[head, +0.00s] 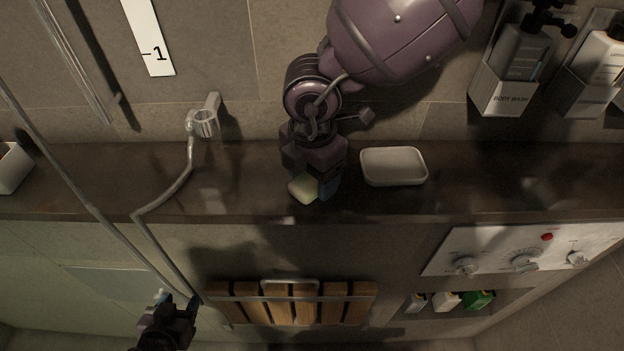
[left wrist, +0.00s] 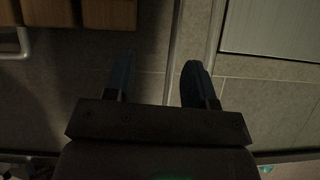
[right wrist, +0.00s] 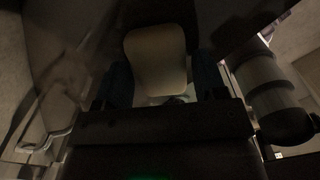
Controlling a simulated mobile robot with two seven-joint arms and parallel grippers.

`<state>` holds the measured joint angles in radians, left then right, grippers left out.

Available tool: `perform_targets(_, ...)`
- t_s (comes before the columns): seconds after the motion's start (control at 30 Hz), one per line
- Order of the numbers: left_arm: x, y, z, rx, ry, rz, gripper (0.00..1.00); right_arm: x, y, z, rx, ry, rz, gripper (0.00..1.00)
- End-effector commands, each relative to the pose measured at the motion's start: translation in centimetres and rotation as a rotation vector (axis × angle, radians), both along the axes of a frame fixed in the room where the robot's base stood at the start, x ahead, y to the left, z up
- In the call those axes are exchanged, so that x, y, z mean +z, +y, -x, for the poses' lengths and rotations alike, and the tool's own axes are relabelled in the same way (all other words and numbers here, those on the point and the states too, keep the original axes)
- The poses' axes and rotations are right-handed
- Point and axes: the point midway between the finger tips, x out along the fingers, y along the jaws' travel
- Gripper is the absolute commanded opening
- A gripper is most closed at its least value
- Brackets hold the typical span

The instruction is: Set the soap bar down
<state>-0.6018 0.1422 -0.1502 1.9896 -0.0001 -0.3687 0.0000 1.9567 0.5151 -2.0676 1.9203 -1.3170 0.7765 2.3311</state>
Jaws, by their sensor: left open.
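The pale yellow soap bar (head: 303,190) is at the tips of my right gripper (head: 318,184), over the dark stone shelf (head: 480,185). In the right wrist view the soap bar (right wrist: 157,58) sits between the two blue fingers, and the gripper appears shut on it. I cannot tell whether the bar touches the shelf. A white soap dish (head: 393,166) stands on the shelf to the right of the gripper, apart from it, and looks empty. My left gripper (head: 178,299) is low at the left, open and empty in the left wrist view (left wrist: 158,82).
A shower hose and holder (head: 204,123) are left of the right gripper. A wooden slatted seat (head: 290,303) is below the shelf. Soap dispensers (head: 505,85) hang at the upper right. A control panel (head: 525,252) and small bottles (head: 447,301) are lower right.

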Motion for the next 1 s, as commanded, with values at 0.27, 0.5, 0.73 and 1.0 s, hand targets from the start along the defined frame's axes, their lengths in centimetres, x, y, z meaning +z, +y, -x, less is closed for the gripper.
perform_targets(0.27,0.0,0.0,0.0,0.000,0.000,0.000,0.51,0.0,0.0,0.0,0.000,0.000,0.000,0.24)
perform_targets(0.5,0.0,0.0,0.0,0.000,0.000,0.000,0.51,0.2,0.0,0.0,0.000,-0.001,-0.001,0.23)
perform_targets(0.73,-0.2,0.0,0.0,0.000,0.000,0.000,0.51,2.9,0.0,-0.1,-0.001,-0.002,-0.002,0.23)
perform_targets(1.0,-0.5,0.0,0.0,0.000,0.001,0.000,0.51,9.6,0.0,-0.1,-0.001,-0.004,-0.004,0.23)
